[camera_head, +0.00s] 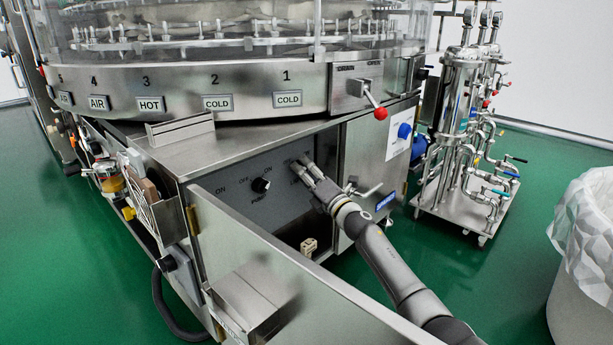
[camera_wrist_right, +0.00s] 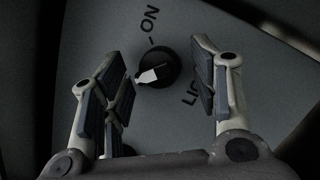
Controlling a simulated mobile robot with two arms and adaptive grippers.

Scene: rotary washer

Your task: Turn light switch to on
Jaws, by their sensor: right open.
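The light switch is a round black knob (camera_wrist_right: 158,70) with a white pointer, on a grey panel. In the right wrist view it lies between my fingertips, with an "ON" mark above it and a partly hidden "LIGHT" label to its right. The white pointer lies toward the left, not in line with the ON mark. My right gripper (camera_head: 304,168) is open in front of the panel; its fingers (camera_wrist_right: 165,85) flank the knob, and I cannot tell whether they touch it. In the head view the gripper hides this knob. My left gripper is not in view.
The pump knob (camera_head: 261,185) sits left of my gripper on the same recessed panel. An open metal door (camera_head: 300,275) stands in front of the cabinet, close to my right arm.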

